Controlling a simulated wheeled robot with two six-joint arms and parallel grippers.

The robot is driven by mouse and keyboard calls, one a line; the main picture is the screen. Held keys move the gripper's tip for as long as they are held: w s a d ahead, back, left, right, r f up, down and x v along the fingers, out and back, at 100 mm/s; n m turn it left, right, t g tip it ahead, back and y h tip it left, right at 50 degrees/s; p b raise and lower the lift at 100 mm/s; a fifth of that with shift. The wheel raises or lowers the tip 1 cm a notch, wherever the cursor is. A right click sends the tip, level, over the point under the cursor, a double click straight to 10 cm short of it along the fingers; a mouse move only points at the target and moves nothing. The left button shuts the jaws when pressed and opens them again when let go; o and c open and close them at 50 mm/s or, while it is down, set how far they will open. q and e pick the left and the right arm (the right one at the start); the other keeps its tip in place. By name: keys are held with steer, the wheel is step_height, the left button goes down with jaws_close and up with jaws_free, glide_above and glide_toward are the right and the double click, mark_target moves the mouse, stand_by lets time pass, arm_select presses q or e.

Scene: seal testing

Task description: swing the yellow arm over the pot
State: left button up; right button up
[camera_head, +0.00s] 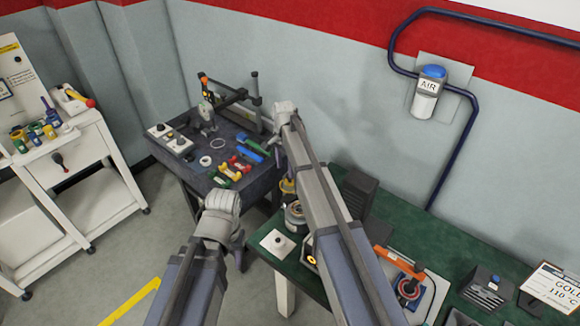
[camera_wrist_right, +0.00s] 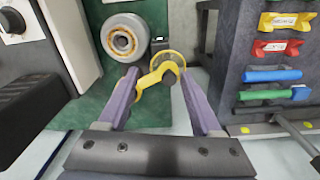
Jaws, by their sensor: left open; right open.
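The yellow arm (camera_wrist_right: 152,78) is a bent yellow piece with a ring at its upper right end. In the right wrist view it lies between the two spread fingers of my right gripper (camera_wrist_right: 160,78), which is open. The pot (camera_wrist_right: 124,38) is a round grey body with a copper-coloured ring on top, up and left of the yellow arm. In the head view the pot (camera_head: 295,214) stands on the green bench, and the yellow arm (camera_head: 287,186) is just behind it, partly hidden by my right arm. My left gripper (camera_head: 239,256) is open, mostly hidden below its wrist, apart from the pot.
The dark table (camera_head: 200,181) behind holds coloured pieces and a stand. A white box with a black knob (camera_head: 277,243) is left of the pot on the green bench (camera_head: 410,239). A dark block (camera_head: 358,190) and an orange-handled device (camera_head: 399,263) are to the right.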

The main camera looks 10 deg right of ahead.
steer(key=w+d, duration=0.1)
steer(key=w+m, duration=0.1)
steer(key=w+d+m, duration=0.1)
steer(key=shift+w+d+r, duration=0.3)
steer(key=shift+w+r, duration=0.1)
steer(key=shift+s+f, duration=0.1)
step_height(320, 180, down, 8)
steer(key=b, duration=0.7)
steer(key=shift+b, duration=0.35)
steer(key=shift+r, duration=0.2)
jaws_close()
stand_by(0.3)
